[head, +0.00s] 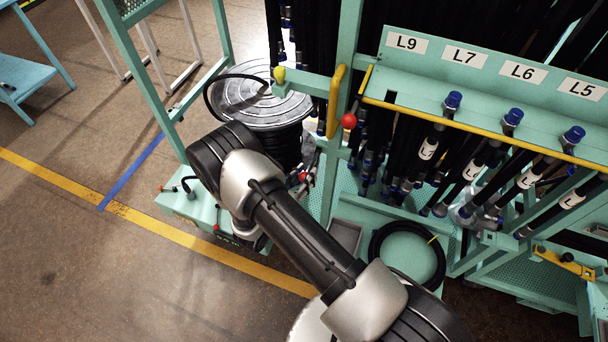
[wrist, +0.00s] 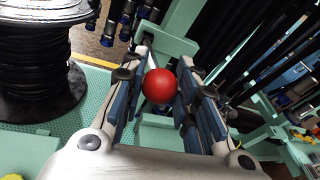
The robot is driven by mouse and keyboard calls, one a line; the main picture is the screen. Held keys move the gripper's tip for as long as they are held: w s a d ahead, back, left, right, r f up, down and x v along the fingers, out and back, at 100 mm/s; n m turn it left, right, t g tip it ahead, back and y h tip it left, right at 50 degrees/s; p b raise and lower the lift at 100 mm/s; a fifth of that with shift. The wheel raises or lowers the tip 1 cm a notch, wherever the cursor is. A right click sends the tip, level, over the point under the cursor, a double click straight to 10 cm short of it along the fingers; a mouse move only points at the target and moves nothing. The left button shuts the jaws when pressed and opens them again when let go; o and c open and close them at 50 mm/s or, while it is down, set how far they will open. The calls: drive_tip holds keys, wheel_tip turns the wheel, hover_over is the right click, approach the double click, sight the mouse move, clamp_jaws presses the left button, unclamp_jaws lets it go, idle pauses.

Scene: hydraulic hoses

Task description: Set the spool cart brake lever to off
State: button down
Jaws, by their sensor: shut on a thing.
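The spool cart is a green base (head: 205,212) carrying a black hose spool with a ringed silver top (head: 262,98). In the wrist view, the spool (wrist: 40,65) stands at upper left on a green perforated deck (wrist: 92,105). My gripper (wrist: 163,75) has its two blue-padded fingers on either side of a red ball knob (wrist: 160,86) and is shut on it. In the head view, my gripper (head: 304,172) is beside the spool, with the red knob (head: 302,177) partly visible.
A green hose rack (head: 470,85) labelled L9, L7, L6 and L5 holds hanging black hoses on the right. A second red ball (head: 348,120) and a yellow handle (head: 336,100) are on its frame. A coiled hose (head: 408,252) lies low. The left floor is open.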

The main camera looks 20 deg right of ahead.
sight(310, 166)
drive_tip(key=w+r+g+y+p, duration=0.1)
drive_tip(key=r+p, duration=0.1)
drive_tip(key=w+d+r+g+y+p, duration=0.1)
drive_tip(key=r+g+p, duration=0.1)
drive_tip(key=p, duration=0.1)
drive_tip(key=w+d+r+g+y+p, duration=0.1)
drive_tip(key=r+y+p, duration=0.1)
drive_tip(key=r+p, duration=0.1)
drive_tip(key=shift+r+n+g, duration=0.1)
drive_tip(key=shift+n+g, duration=0.3)
drive_tip(key=shift+w+d+r+g+y+p, duration=0.3)
drive_tip(key=shift+w+d+r+y, duration=0.05)
drive_tip(key=shift+w+y, duration=0.05)
drive_tip(key=shift+w+d+r, duration=0.3)
drive_tip(key=shift+w+r, duration=0.15)
drive_tip(key=shift+w, duration=0.05)
drive_tip(key=shift+w+d+r, duration=0.3)
drive_tip(key=shift+w+r, duration=0.1)
drive_tip(key=shift+w, duration=0.2)
drive_tip(key=c, duration=1.7)
unclamp_jaws()
drive_tip(key=shift+r, duration=0.1)
drive_tip(key=o, duration=0.5)
drive_tip(key=shift+f, duration=0.25)
drive_tip(key=shift+s, duration=0.2)
drive_tip(key=shift+s, duration=0.1)
